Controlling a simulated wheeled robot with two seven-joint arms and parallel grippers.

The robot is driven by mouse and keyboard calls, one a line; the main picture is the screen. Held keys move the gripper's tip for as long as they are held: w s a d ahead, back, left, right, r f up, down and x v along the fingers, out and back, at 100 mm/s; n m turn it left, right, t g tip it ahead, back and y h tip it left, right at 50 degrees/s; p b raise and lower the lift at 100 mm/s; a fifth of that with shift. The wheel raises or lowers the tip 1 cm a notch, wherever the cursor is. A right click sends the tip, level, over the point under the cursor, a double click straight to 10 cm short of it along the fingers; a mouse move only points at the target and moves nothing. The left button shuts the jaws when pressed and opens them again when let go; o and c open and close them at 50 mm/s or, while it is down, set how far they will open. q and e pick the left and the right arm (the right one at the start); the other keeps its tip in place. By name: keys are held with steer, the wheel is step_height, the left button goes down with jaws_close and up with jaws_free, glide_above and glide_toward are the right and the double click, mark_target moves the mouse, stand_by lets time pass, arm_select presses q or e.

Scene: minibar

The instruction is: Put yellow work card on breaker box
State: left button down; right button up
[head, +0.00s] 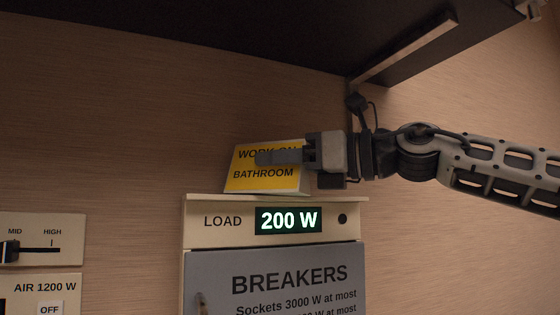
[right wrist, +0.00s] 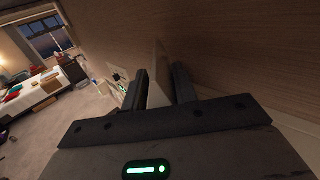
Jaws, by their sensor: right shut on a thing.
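The yellow work card (head: 262,179) reads "WORK ON" and "BATHROOM" and stands slightly tilted at the top of the breaker box (head: 193,220). My right gripper (head: 285,157) is shut on the card's upper right part, with one finger across its face. The card's lower edge is at or just above the box top; I cannot tell whether it touches. In the right wrist view the card (right wrist: 158,85) shows edge-on between the two fingers. The box front carries a "LOAD 200 W" display and a grey "BREAKERS" door. My left gripper is not in view.
A dark shelf or cabinet (head: 200,35) overhangs above, with a light strip (head: 405,50) near my right wrist. Control panels (head: 40,232) are on the wall at the left. The wall right of the box is clear. A bed (right wrist: 35,92) and window show far off.

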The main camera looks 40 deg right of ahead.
steer(key=o, duration=1.1)
steer(key=shift+c, duration=0.2)
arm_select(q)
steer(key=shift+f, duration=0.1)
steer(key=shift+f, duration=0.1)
arm_select(e)
steer(key=shift+s+d, duration=0.1)
steer(key=shift+s, duration=0.1)
arm_select(q)
steer(key=b, duration=0.1)
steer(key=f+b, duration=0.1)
steer(key=b, duration=0.1)
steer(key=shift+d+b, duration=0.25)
steer(key=shift+b, duration=0.05)
arm_select(e)
steer(key=v, duration=1.1)
steer(key=shift+s, duration=0.2)
steer(key=shift+d, duration=0.15)
